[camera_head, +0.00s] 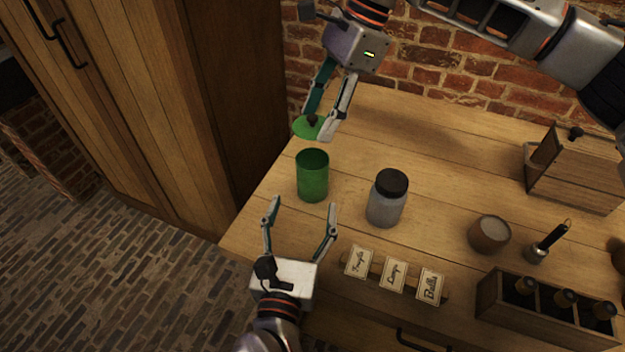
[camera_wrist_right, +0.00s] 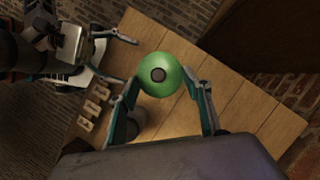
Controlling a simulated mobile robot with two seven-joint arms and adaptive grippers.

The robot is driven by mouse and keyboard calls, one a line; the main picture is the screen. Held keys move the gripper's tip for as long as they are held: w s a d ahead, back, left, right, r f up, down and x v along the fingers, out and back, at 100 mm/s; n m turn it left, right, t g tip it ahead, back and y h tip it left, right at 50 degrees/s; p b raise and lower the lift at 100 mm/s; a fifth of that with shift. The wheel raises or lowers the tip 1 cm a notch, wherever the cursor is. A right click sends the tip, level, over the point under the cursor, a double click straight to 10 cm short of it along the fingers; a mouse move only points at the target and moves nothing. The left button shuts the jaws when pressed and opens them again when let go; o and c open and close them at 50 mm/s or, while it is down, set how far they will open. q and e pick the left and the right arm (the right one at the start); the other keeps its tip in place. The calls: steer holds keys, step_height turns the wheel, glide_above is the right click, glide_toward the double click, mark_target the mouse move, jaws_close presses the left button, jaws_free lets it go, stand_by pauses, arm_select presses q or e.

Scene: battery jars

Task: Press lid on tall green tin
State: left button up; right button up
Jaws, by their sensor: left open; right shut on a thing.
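The tall green tin (camera_head: 312,180) stands upright and open-topped near the left edge of the wooden table.
A grey jar with a black lid (camera_head: 386,198) stands right of the tin. Several label cards (camera_head: 393,274) lie at the front. A round pot (camera_head: 489,234), a small torch-like tool (camera_head: 546,242), a bottle crate (camera_head: 535,318) and a wooden box (camera_head: 575,170) stand further right.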

mark_target(310, 182)
arm_select(q)
steer(key=w, duration=0.3)
steer(key=w+d, duration=0.1)
steer(key=w, duration=0.6)
steer(key=shift+w+d, duration=0.15)
steer(key=shift+d, duration=0.25)
steer(key=shift+c, duration=0.3)
steer(key=c, duration=1.6)
steer(key=shift+c, duration=0.2)
arm_select(e)
steer(key=shift+f, duration=2.5)
steer(key=shift+f, duration=0.1)
steer(key=shift+f, duration=0.8)
steer(key=shift+f, duration=0.6)
steer(key=o, duration=0.9)
steer(key=shift+c, duration=0.2)
